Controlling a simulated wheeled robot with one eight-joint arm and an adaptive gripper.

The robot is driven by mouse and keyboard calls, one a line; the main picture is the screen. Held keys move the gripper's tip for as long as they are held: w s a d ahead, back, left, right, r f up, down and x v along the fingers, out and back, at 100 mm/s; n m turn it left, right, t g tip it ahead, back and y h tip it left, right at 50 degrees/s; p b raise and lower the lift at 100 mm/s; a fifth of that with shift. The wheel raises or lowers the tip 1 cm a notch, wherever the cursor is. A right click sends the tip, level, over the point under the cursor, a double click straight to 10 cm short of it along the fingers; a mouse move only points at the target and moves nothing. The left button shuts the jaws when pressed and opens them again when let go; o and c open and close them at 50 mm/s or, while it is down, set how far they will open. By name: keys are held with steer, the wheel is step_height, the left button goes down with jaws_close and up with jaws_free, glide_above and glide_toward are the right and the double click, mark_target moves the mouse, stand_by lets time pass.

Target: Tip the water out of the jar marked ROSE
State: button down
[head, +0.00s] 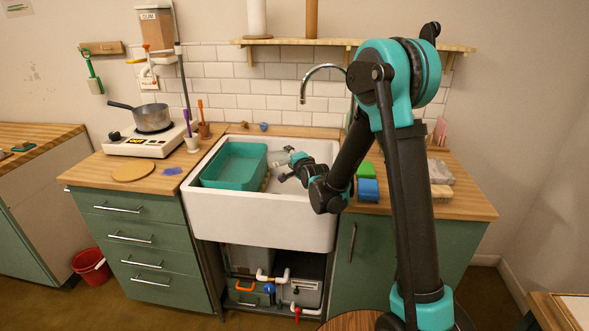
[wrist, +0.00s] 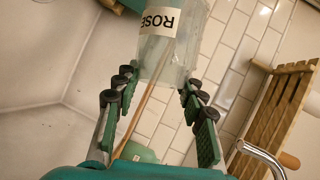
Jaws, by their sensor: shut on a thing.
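The jar marked ROSE (wrist: 170,50) is clear, with a white label whose word appears upside down in the wrist view. My gripper (wrist: 158,85) is shut on it, with a finger on either side. In the head view my gripper (head: 287,168) is over the white sink (head: 275,215), just right of the teal basin (head: 235,167). The jar is small and pale there and partly hidden by my gripper. It looks tilted, but how far, and whether water is in it, I cannot tell.
A curved tap (head: 318,68) rises behind the sink. Green and blue blocks (head: 368,189) stand on the right counter near my arm. A hotplate with a pot (head: 152,118) and a cup with a purple tool (head: 192,143) stand left. A wooden shelf (head: 350,44) hangs above.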

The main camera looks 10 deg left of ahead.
steer(key=shift+d, duration=0.2)
steer(key=shift+d+m, duration=0.15)
steer(key=shift+m, duration=0.25)
steer(key=shift+d+m+t+y, duration=0.3)
steer(key=shift+m+t+y, duration=0.3)
steer(key=shift+m, duration=0.7)
steer(key=shift+r, duration=0.2)
steer(key=shift+d+r+m+t+y+p, duration=0.25)
steer(key=shift+r+m+t+y+p, duration=0.25)
steer(key=shift+r+m, duration=0.75)
